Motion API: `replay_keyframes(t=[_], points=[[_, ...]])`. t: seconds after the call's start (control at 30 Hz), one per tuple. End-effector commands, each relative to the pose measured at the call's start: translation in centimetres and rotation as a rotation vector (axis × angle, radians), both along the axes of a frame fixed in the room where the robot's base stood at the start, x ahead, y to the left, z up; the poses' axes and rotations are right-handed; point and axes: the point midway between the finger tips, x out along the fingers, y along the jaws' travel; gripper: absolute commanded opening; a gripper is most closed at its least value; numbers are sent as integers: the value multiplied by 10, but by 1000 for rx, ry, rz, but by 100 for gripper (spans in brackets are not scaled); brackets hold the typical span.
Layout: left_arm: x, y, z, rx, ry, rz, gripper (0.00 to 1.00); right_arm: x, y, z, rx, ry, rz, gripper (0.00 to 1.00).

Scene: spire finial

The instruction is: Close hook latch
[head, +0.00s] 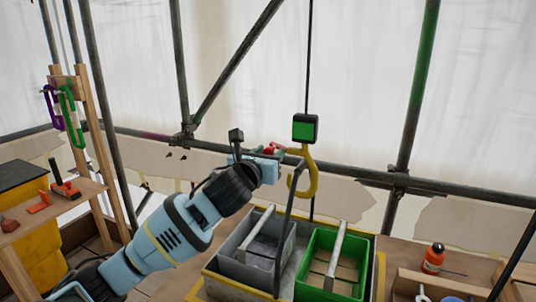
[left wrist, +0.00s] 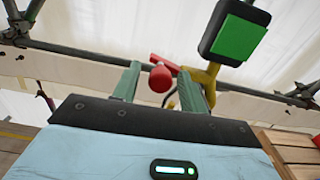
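A yellow hook (head: 311,179) hangs below a black and green block (head: 305,128) on a vertical cable. In the left wrist view the block (left wrist: 234,33) is at upper right and part of the hook (left wrist: 213,74) is below it. A red latch lever (left wrist: 165,65) with a round red knob (left wrist: 160,79) lies beside the hook. My left gripper (left wrist: 160,72) is open, with its green fingers on either side of the knob; I cannot tell whether they touch it. In the head view my left gripper (head: 279,164) is just left of the hook. My right gripper is not in view.
A grey bin (head: 239,270) with a tall dark handle (head: 281,225) and a green bin (head: 322,291) stand below the hook. Scaffold pipes (head: 183,70) run behind. Green and purple carabiners (head: 70,112) hang at left. An orange bottle (head: 433,258) stands at right.

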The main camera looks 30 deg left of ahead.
Motion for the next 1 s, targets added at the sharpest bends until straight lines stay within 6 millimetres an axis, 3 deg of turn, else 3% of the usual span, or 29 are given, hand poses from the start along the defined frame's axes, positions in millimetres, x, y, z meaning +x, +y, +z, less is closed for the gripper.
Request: replay_keyframes(t=[0.07, 0.3, 0.67, 1.0], points=[[0, 0, 0, 0, 0, 0, 32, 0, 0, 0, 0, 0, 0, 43], [0, 0, 0, 0, 0, 0, 0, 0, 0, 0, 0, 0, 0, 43], [0, 1, -3, -58, -2, 1, 0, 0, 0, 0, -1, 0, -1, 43], [0, 0, -13, -308, -16, 0, 0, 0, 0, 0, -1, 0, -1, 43]])
